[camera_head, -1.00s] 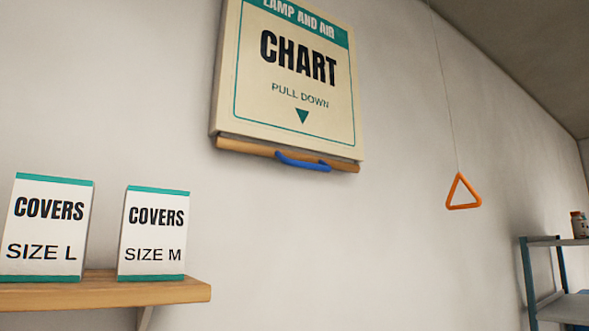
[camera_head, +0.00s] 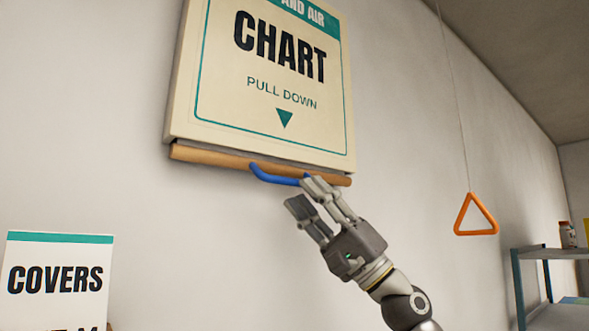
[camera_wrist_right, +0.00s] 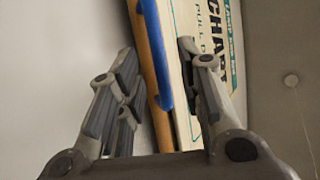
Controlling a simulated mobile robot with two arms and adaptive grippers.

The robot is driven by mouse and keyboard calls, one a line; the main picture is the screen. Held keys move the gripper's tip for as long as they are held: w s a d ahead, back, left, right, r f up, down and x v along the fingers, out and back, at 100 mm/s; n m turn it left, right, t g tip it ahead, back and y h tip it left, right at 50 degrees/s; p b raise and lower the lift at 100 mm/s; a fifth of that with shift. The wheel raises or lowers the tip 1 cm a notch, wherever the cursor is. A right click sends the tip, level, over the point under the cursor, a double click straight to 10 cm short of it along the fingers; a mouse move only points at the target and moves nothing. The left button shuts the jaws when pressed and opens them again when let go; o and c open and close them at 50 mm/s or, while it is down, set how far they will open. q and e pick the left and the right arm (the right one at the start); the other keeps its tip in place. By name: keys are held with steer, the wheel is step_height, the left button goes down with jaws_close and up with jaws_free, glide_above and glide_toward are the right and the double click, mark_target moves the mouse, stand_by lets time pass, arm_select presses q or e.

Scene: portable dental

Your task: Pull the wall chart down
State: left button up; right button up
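The wall chart (camera_head: 270,125) hangs high on the wall, cream with a teal border and a down arrow. A wooden bar (camera_head: 210,157) runs along its lower edge, with a blue handle (camera_head: 270,176) on it. My right gripper (camera_head: 305,192) is open just below and in front of the handle's right end. In the right wrist view, the blue handle (camera_wrist_right: 155,50) and the wooden bar (camera_wrist_right: 143,50) show between the spread fingers of the gripper (camera_wrist_right: 160,75). I cannot tell whether a finger touches the handle. My left gripper is not in view.
An orange triangular pull (camera_head: 476,215) hangs on a cord to the right. A covers box (camera_head: 57,278) stands at the lower left. A shelf rack (camera_head: 548,252) with a small bottle (camera_head: 567,235) is at the far right. The wall below the chart is clear.

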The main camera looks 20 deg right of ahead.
mark_target(298, 186)
steer(key=p+x, duration=0.1)
steer(key=x, duration=0.3)
steer(key=shift+p, duration=0.3)
steer(key=shift+w, duration=0.15)
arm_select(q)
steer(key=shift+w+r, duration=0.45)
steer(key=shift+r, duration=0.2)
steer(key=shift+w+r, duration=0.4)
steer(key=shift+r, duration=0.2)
arm_select(e)
jaws_close()
